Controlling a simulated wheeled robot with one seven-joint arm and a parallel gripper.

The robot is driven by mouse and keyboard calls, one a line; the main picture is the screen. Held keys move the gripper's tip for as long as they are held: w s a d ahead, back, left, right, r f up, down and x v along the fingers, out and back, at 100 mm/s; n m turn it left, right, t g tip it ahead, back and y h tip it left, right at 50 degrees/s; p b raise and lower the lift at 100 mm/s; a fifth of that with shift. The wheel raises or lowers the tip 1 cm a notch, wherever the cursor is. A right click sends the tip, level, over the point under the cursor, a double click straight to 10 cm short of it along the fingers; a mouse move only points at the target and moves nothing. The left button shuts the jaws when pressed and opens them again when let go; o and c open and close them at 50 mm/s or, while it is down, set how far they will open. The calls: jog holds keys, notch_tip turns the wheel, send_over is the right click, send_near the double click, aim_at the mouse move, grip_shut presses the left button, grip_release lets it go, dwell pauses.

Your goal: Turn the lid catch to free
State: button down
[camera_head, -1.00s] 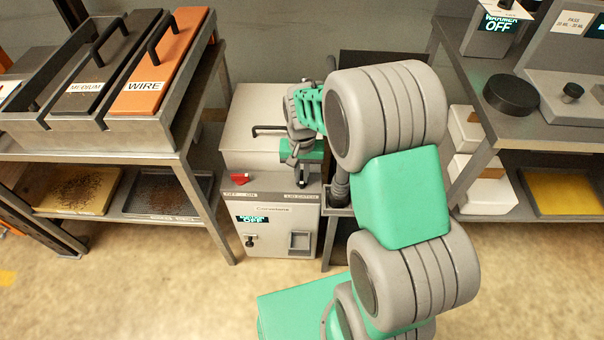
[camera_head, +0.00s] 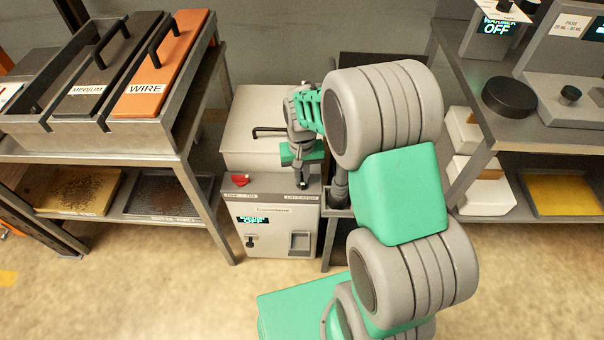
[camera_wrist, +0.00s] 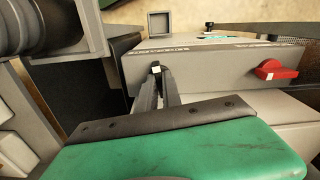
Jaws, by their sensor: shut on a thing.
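The grey tray cleaner (camera_head: 268,224) stands on the floor between two benches. The lid catch is a small dark knob with a white mark at the right of its front ledge; its pale tip shows in the wrist view (camera_wrist: 156,67). My gripper (camera_head: 302,183) reaches down to the catch, and its narrow fingers (camera_wrist: 163,84) are shut on it in the wrist view. The fingers hide most of the catch, so its exact angle is hard to read. The lid (camera_head: 250,110) with its black handle is down.
A red switch (camera_head: 240,180) sits left of the catch on the same ledge; it also shows in the wrist view (camera_wrist: 274,69). The front display (camera_head: 252,220) reads OFF. A left bench (camera_head: 170,150) and a right bench (camera_head: 500,130) flank the cleaner.

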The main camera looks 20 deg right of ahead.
aim_at(302, 178)
jog(key=n+p, duration=0.1)
jog(key=n, duration=0.2)
jog(key=shift+r+n, duration=0.15)
jog(key=shift+n, duration=0.15)
jog(key=n+p, duration=0.2)
jog(key=n, duration=0.2)
jog(key=n+p, duration=0.1)
jog(key=n, duration=0.3)
jog(key=shift+n, duration=0.4)
jog(key=shift+n+p, duration=0.5)
jog(key=shift+n, duration=1.4)
jog(key=c, duration=1.5)
grip_release()
notch_tip(302, 178, up, 8)
jog(key=shift+f+p, duration=0.25)
jog(key=shift+p, duration=0.25)
